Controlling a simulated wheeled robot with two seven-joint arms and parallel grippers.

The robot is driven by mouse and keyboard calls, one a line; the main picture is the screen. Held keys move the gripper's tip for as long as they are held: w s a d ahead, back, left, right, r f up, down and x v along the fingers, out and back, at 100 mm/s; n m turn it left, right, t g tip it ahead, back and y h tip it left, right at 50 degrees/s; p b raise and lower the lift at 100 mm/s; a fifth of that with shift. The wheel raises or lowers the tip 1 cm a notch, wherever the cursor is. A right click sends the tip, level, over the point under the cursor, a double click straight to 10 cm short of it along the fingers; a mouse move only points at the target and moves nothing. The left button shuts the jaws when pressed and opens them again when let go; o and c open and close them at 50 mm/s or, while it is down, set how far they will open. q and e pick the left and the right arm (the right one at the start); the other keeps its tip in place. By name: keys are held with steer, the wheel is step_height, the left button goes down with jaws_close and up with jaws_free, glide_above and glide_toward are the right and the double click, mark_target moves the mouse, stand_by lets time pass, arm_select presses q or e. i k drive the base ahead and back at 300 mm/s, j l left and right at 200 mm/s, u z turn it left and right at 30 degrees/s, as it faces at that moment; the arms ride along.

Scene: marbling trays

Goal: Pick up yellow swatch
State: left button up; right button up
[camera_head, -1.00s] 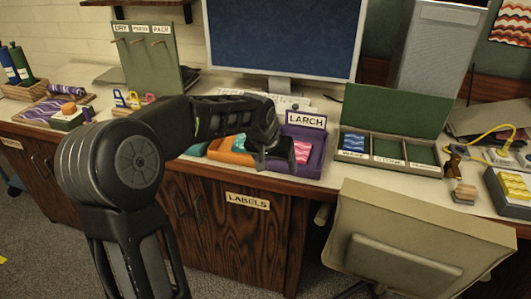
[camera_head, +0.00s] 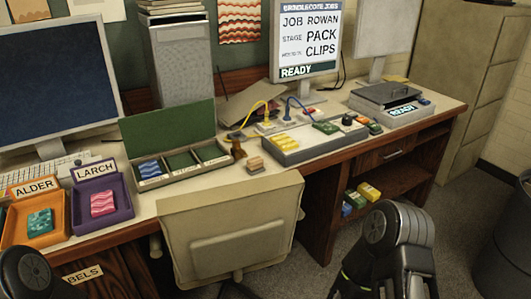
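A yellow piece (camera_head: 283,142) with a ridged or wavy look lies at the left end of a long grey tray (camera_head: 318,150) on the bench, right of centre. I take it to be the yellow swatch; it is small in view. A pink wavy swatch (camera_head: 103,203) lies in the purple LARCH tray (camera_head: 121,214), and a teal swatch (camera_head: 40,223) lies in the orange ALDER tray (camera_head: 57,236). Only rounded joints and links of my arms show at the lower left and lower right. Neither gripper's fingers are in view.
A green-lidded box (camera_head: 168,128) holds a blue swatch (camera_head: 150,169) in its left compartment. A beige chair (camera_head: 232,225) stands before the bench. The monitor (camera_head: 306,35) reads PACK CLIPS.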

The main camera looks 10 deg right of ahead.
mark_target(283, 141)
steer(key=i+l+u, duration=0.1)
steer(key=i+l, duration=0.15)
steer(key=l, duration=0.55)
steer(key=i+l+u, duration=0.1)
steer(key=l, duration=0.75)
steer(key=i+l+u, duration=0.1)
steer(key=i+l, duration=0.15)
steer(key=l, duration=0.6)
steer(key=i+l+u, duration=0.1)
steer(key=l, duration=0.75)
steer(key=i+l+u, duration=0.1)
steer(key=l, duration=0.75)
steer(key=i+l+u, duration=0.1)
steer(key=l, duration=0.8)
steer(key=i, duration=0.05)
